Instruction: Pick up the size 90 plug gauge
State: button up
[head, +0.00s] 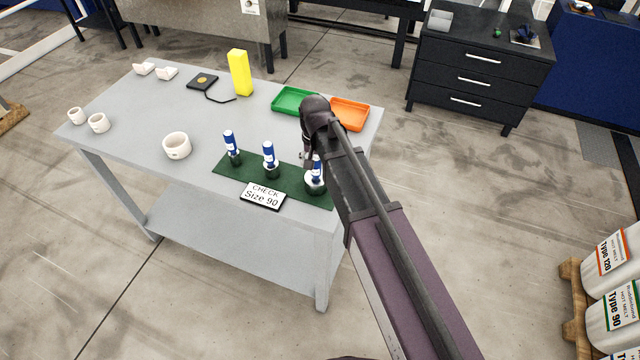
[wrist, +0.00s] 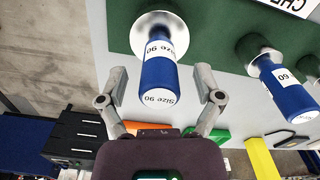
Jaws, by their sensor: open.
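The size 90 plug gauge (wrist: 157,75) has a blue handle with white "Size 90" labels and a wide silver base. It stands on the green mat (wrist: 215,20). In the head view the size 90 gauge (head: 315,184) is the rightmost of three, partly hidden by my arm. My gripper (wrist: 160,88) is open, with one finger on each side of the blue handle and gaps visible. A gauge marked 60 (wrist: 280,80) stands beside it. In the head view the other two gauges are the middle one (head: 269,158) and the left one (head: 231,146).
A sign reading "CHECK Size 90" (head: 262,195) lies at the mat's front edge. Green (head: 294,100) and orange (head: 349,115) trays lie behind my gripper. A yellow block (head: 240,73) stands at the back.

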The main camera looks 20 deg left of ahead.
jog(key=shift+f+b, duration=0.65)
jog(key=shift+f, duration=0.3)
grip_shut()
